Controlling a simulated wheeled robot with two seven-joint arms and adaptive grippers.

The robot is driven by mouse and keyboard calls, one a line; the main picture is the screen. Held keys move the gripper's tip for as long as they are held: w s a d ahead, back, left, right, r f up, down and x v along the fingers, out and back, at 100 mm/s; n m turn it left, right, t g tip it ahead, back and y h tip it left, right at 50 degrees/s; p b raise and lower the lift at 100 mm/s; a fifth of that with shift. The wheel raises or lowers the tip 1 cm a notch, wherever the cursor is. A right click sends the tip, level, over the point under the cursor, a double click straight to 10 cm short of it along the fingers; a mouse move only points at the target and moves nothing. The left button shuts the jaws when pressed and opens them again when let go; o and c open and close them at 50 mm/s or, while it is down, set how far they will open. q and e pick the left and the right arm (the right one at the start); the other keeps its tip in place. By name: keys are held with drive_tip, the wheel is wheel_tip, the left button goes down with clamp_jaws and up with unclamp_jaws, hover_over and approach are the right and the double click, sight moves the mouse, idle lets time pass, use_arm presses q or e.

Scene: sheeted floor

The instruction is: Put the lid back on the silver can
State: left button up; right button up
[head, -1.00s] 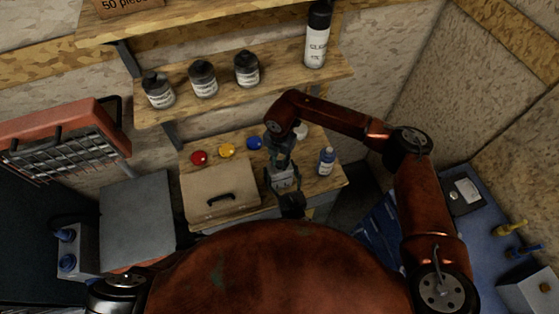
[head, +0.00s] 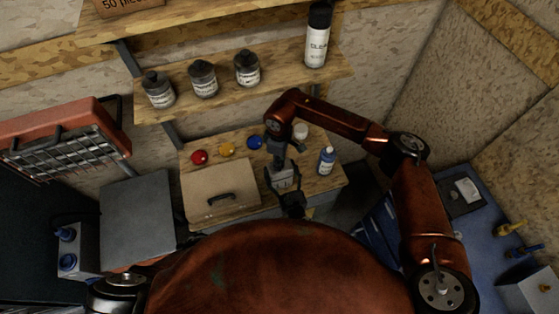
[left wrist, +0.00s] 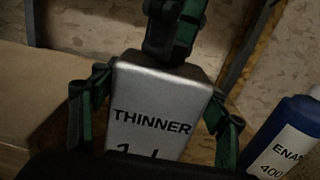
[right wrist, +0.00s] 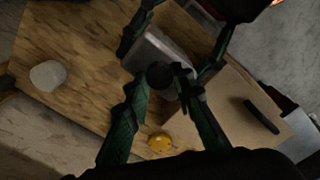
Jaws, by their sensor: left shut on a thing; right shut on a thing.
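The silver can (left wrist: 150,110), labelled THINNER, stands upright on the wooden bench, and its side shows in the head view (head: 284,181). My left gripper (head: 285,190) is shut around the can's body, with one finger on each side in the left wrist view (left wrist: 155,115). A dark round lid (right wrist: 160,76) is over the can's top in the right wrist view. My right gripper (right wrist: 160,93) is shut on the lid from above; it also shows in the head view (head: 277,160). The lid looks at the can's neck, but its seating is hidden by the fingers.
A blue enamel bottle (head: 326,160) stands right of the can, and a white round piece (head: 300,131) behind it. A brown case (head: 240,190) with a black handle lies left. Red (head: 199,157), yellow (head: 227,150) and blue (head: 255,142) round pieces sit along the back.

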drive_tip(key=o, duration=0.7)
drive_tip(key=shift+o, duration=0.2)
drive_tip(key=shift+r, duration=0.15)
drive_tip(key=shift+r, duration=2.15)
drive_tip(key=shift+c, duration=0.4)
